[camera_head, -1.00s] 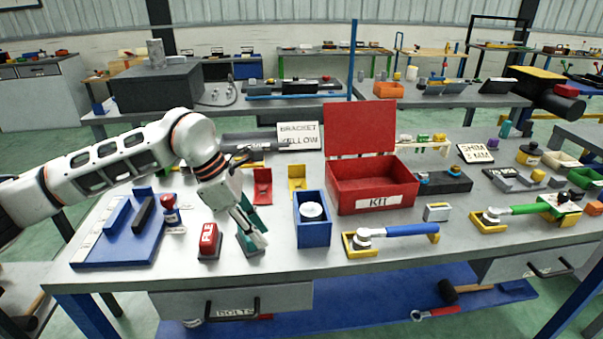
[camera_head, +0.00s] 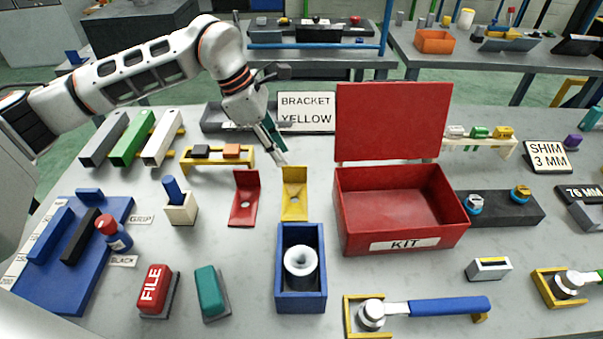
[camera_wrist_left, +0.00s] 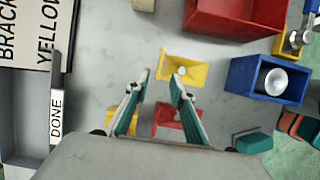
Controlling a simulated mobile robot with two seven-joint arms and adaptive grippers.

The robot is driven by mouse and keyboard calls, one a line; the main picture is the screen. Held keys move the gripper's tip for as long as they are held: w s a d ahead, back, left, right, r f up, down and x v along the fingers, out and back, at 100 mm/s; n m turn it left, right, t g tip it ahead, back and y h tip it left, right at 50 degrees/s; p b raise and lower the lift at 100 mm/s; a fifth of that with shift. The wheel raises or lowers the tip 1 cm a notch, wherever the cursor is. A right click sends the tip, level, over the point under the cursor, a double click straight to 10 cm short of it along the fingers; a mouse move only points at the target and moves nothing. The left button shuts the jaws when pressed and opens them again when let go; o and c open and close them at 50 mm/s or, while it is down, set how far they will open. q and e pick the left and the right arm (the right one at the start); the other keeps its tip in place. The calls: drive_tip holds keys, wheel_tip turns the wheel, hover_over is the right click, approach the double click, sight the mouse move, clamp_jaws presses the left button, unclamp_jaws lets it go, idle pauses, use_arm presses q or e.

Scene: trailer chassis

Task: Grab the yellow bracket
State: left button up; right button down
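The yellow bracket (camera_head: 294,196) stands on the grey bench, between the red bracket (camera_head: 244,199) and the red KIT box; its upright plate is at the back. It also shows in the left wrist view (camera_wrist_left: 184,69), just beyond my fingertips. My left gripper (camera_head: 279,158) is above and behind the yellow bracket, its fingers pointing down toward it. In the left wrist view my left gripper (camera_wrist_left: 160,77) is open with nothing held; the right-hand fingertip overlaps the bracket's near edge. I cannot tell whether they touch. My right gripper is in neither view.
The open KIT box (camera_head: 402,212) stands to the right. A blue box (camera_head: 302,293) holding a white round part is in front. The BRACKET YELLOW sign (camera_head: 306,113) is behind. Red FILE (camera_head: 155,290) and teal (camera_head: 211,292) blocks stand front left.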

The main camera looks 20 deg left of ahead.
sight(292, 166)
use_arm(q)
drive_tip(key=shift+d+f, duration=0.15)
drive_tip(key=shift+f, duration=0.2)
drive_tip(key=shift+x, duration=1)
drive_tip(key=x, duration=0.4)
drive_tip(key=shift+w+d+p, duration=0.1)
drive_tip(key=shift+d+p, duration=0.25)
drive_tip(key=shift+p, duration=0.05)
drive_tip(key=shift+w+d+f, duration=0.1)
drive_tip(key=shift+f, duration=0.25)
clamp_jaws()
drive_tip(key=shift+r, duration=0.1)
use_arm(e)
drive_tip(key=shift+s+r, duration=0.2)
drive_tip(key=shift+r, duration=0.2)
